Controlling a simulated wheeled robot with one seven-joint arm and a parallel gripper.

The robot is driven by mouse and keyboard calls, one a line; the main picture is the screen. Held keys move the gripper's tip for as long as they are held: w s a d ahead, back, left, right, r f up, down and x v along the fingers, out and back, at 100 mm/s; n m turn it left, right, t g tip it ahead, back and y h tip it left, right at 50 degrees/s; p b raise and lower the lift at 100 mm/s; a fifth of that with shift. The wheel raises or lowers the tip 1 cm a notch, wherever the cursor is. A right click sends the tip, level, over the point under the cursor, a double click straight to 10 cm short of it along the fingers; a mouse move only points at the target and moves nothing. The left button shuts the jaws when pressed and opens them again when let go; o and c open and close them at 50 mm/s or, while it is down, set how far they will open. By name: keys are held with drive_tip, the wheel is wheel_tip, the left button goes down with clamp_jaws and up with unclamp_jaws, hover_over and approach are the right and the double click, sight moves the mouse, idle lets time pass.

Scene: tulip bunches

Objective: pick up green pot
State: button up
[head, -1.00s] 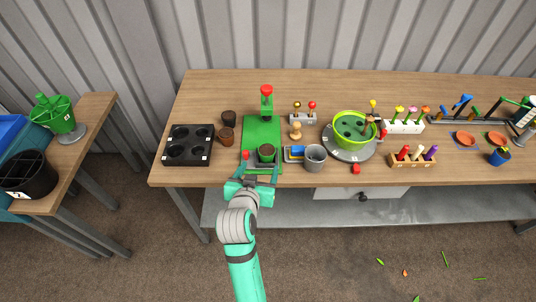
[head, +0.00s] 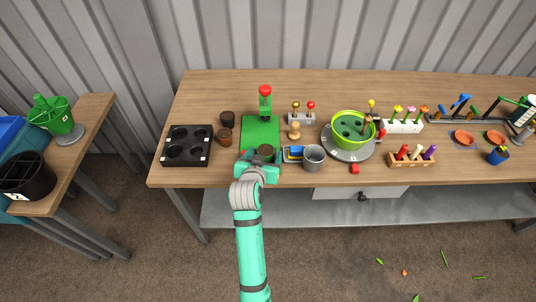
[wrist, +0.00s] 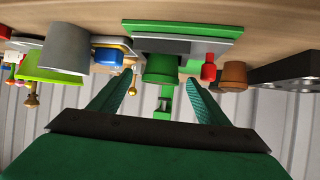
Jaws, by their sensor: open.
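The green pot (wrist: 160,68) stands on the green board (wrist: 185,29) in the wrist view, which looks upside down. In the head view only its dark, soil-like top (head: 265,150) shows, with its body hidden by my gripper (head: 258,160). My gripper is open and level with the board's front edge. In the wrist view my gripper (wrist: 160,84) has one finger on each side of the pot in the picture. Gaps show between the fingers and the pot. I cannot tell how deep the pot sits between the fingers.
A grey cup (head: 314,157) and a blue-yellow block (head: 292,153) are close on the right. Brown pots (head: 224,137) and a black tray (head: 187,146) are on the left. A red-topped green post (head: 265,104) stands behind. A lime bowl (head: 352,130) is further right.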

drive_tip(key=shift+w+a+f, duration=0.15)
drive_tip(key=shift+w+f, duration=0.1)
drive_tip(key=shift+w, duration=0.2)
drive_tip(key=shift+d, duration=0.25)
drive_tip(key=c, duration=1.2)
drive_tip(key=shift+w+r, duration=0.1)
